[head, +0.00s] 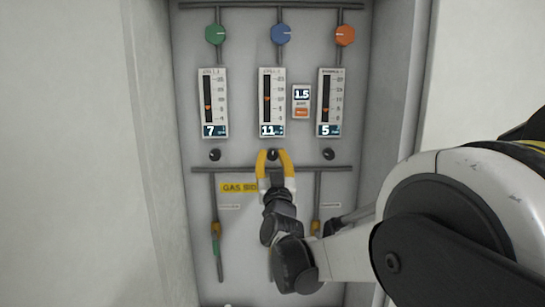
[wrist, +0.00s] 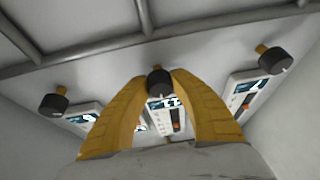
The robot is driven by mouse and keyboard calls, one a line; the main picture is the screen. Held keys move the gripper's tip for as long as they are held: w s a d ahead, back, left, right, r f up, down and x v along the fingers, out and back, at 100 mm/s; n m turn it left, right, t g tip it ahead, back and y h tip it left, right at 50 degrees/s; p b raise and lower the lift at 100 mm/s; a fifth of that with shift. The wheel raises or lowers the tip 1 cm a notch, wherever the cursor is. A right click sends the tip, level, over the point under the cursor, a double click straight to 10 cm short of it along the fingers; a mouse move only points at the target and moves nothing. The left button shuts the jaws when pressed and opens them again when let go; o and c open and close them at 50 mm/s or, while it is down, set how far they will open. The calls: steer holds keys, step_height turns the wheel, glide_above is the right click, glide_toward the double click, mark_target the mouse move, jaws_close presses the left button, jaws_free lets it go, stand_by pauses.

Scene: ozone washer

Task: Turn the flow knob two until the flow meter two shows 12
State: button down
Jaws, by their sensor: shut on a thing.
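The middle flow meter (head: 271,103), flow meter two by its place in the row, shows 11 on its display. Its black flow knob (head: 273,154) sits just below it. My gripper (head: 273,157) has its yellow fingers shut on this knob, one on each side. In the wrist view, the knob (wrist: 159,83) is between the fingertips of my gripper (wrist: 158,80). The fingers and wrist hide part of the panel below the knob.
The left meter (head: 214,104) reads 7 and the right meter (head: 329,103) reads 5. Their black knobs (head: 215,155) and (head: 328,153) stand clear on either side. A small display (head: 301,96) reads 1.5. A horizontal pipe (head: 335,169) runs below the knobs; cabinet walls flank the panel.

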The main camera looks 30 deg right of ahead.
steer(key=shift+m+g+h+b, duration=0.35)
steer(key=shift+m+h, duration=0.35)
steer(key=shift+m, duration=0.9)
steer(key=c, duration=1.1)
jaws_free()
steer(key=v, duration=1.2)
